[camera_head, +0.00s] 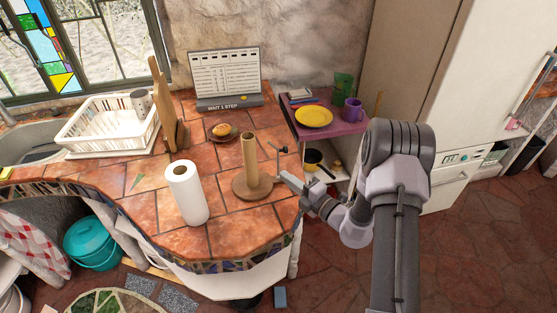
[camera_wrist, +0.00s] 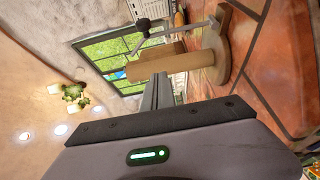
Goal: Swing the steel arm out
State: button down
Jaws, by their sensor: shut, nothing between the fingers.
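A paper towel holder with a round wooden base (camera_head: 243,193) stands on the tiled counter, with a bare brown tube (camera_head: 249,155) upright on it. Its thin steel arm (camera_head: 278,156) rises from the right side of the base and has a short crosspiece at the top. In the wrist view the steel arm (camera_wrist: 178,29) runs beside the tube (camera_wrist: 180,64), and both look sideways because the camera is tilted. My gripper (camera_head: 281,176) is shut and empty at the right edge of the base, close to the steel arm. Whether it touches the arm is unclear.
A white paper roll (camera_head: 187,196) stands left of the holder. A bun on a plate (camera_head: 223,133), a wait sign (camera_head: 226,79) and a dish rack (camera_head: 112,124) are behind. A purple shelf (camera_head: 336,126) with a yellow plate is at the right.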

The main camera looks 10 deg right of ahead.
jog(key=b+x, duration=0.1)
jog(key=x, duration=0.9)
jog(key=d, duration=0.2)
jog(key=d+b, duration=0.1)
jog(key=shift+w+d, duration=0.35)
jog(key=shift+d, duration=0.05)
jog(key=shift+d, duration=0.15)
jog(key=d+f+m+t+b, duration=0.2)
jog(key=d+m+t+b, duration=0.2)
jog(key=d+m, duration=0.4)
jog(key=shift+f+m+t, duration=0.4)
jog(key=shift+m, duration=0.4)
jog(key=shift+s+b, duration=0.1)
jog(key=shift+b, duration=0.2)
